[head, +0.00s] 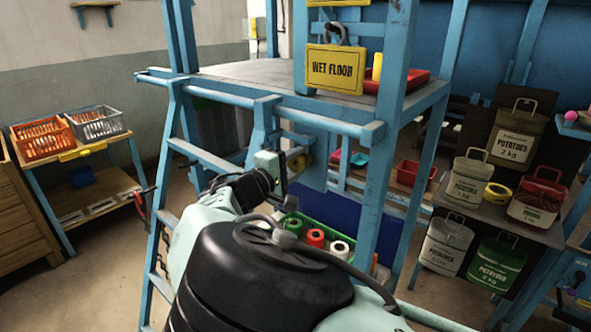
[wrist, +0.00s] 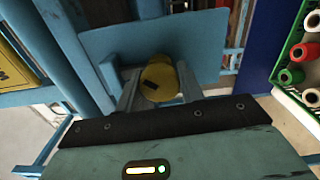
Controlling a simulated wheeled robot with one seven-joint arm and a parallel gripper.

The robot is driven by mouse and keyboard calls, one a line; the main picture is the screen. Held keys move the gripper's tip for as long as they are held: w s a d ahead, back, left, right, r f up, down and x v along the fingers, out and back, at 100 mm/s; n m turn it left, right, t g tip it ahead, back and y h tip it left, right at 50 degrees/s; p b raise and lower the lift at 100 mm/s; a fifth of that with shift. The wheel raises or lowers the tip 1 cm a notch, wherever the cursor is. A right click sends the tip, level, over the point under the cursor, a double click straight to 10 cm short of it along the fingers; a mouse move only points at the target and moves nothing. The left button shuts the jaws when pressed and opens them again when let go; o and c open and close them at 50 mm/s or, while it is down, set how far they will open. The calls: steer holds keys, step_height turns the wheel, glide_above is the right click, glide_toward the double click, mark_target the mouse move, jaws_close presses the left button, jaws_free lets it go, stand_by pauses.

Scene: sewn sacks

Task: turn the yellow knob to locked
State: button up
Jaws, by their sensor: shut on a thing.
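The yellow knob (wrist: 160,75) shows in the wrist view against a blue panel (wrist: 205,45). It is round, with a dark mark on its face. My gripper (wrist: 158,86) is shut on it, one finger on each side. In the head view my gripper (head: 291,160) is at the blue frame below the platform, and the knob is mostly hidden there. I cannot read any locked or unlocked marking in either view.
Blue frame posts and rails (head: 392,110) stand close around my arm. A green crate (head: 314,236) of several spools is below right. A yellow WET FLOOR sign (head: 335,69) hangs above. Sacks stand on the right shelf; baskets (head: 42,138) are far left.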

steer(key=n, duration=0.3)
steer(key=shift+n, duration=0.4)
steer(key=n, duration=0.4)
steer(key=shift+f+n, duration=0.1)
steer(key=shift+n, duration=0.2)
steer(key=o, duration=1)
steer(key=b+v, duration=0.5)
steer(key=v, duration=1.2)
steer(key=shift+s+a+b, duration=0.15)
steer(key=shift+s+b, duration=0.05)
steer(key=shift+b, duration=0.1)
